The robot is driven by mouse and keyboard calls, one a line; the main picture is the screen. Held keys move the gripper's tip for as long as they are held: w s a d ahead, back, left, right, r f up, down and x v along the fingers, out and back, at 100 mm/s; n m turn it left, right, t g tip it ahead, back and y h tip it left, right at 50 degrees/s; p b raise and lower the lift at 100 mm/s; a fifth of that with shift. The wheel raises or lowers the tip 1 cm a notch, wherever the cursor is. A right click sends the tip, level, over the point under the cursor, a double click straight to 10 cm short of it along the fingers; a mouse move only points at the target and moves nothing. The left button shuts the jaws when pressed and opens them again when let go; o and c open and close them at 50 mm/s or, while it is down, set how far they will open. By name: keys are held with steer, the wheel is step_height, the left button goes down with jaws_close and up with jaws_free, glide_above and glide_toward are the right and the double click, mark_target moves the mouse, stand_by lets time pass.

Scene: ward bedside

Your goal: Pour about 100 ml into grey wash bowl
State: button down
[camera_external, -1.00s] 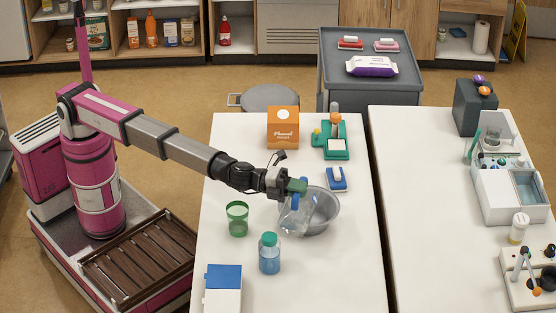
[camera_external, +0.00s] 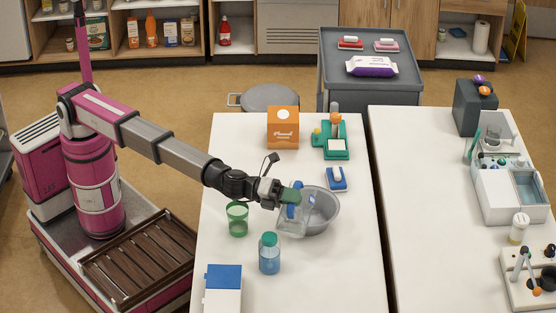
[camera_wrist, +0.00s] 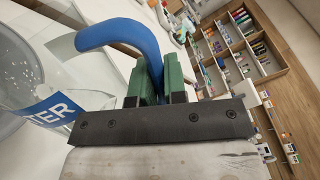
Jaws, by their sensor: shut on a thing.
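The grey wash bowl (camera_external: 327,222) stands on the white table. My gripper (camera_external: 290,195) is beside its left rim, shut on the blue handle of a clear jug (camera_external: 291,224). The jug is tilted, and it covers part of the bowl's left side. In the wrist view the green fingers of my gripper (camera_wrist: 161,80) close on the blue handle (camera_wrist: 120,33). The jug's clear wall (camera_wrist: 18,70) with a label reading "TER" is at the left there. I cannot make out the liquid level or any stream.
A green cup (camera_external: 237,219) and a blue bottle with a teal cap (camera_external: 269,255) stand left of the bowl. A blue-and-white item (camera_external: 337,179) lies behind it. An orange box (camera_external: 283,128) stands farther back. The table right of the bowl is clear.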

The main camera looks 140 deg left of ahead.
mark_target(291, 206)
steer(key=shift+w+d+f+m, duration=0.15)
steer(key=shift+d+m, duration=0.15)
steer(key=shift+m, duration=0.2)
stand_by(1.6)
steer(key=d+m, duration=0.1)
steer(key=w+f+m, duration=0.1)
steer(key=m, duration=0.1)
steer(key=shift+d+m, duration=0.3)
steer(key=shift+d, duration=0.1)
steer(key=shift+w+d+r+m, duration=0.25)
steer(key=shift+w+d+m, duration=0.15)
steer(key=shift+d+m, duration=0.25)
steer(key=shift+w+d+f+m+b, duration=0.2)
steer(key=shift+d+f+m, duration=0.35)
steer(key=shift+m, duration=0.55)
steer(key=shift+w+d+f+m+b, duration=0.1)
steer(key=shift+w+d+f+m, duration=0.35)
steer(key=shift+m, duration=0.6)
steer(key=shift+w+d+f+m+b, duration=0.15)
steer(key=shift+d+f+m, duration=0.45)
steer(key=shift+m, duration=0.5)
steer(key=shift+r, duration=0.1)
